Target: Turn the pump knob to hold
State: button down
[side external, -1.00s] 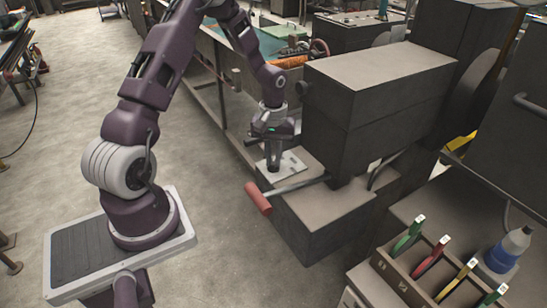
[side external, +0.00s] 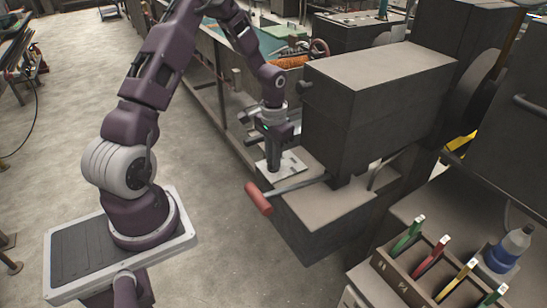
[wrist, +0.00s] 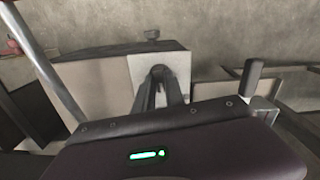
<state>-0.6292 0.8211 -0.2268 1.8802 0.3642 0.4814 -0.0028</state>
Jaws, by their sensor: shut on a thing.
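My gripper (side external: 273,167) points straight down at a pale plate (side external: 293,164) on top of the dark machine's low box. In the wrist view, the fingers (wrist: 160,84) are closed around a small dark knob (wrist: 159,70) on that plate (wrist: 180,63). Most of the knob is hidden by the fingers. The marks on the plate are too small to read, so I cannot tell which setting the knob points to.
A lever with a red handle (side external: 258,198) sticks out just in front of the plate. A tall dark housing (side external: 375,100) stands close on the right. A holder with coloured-handled tools (side external: 420,272) and a blue-and-white bottle (side external: 508,249) sit at lower right.

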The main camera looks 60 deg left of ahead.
jog(key=shift+m, duration=0.7)
jog(key=shift+w, duration=0.1)
jog(key=c, duration=1.4)
grip_release()
notch_tip(320, 180, up, 7)
jog(key=shift+r, duration=0.1)
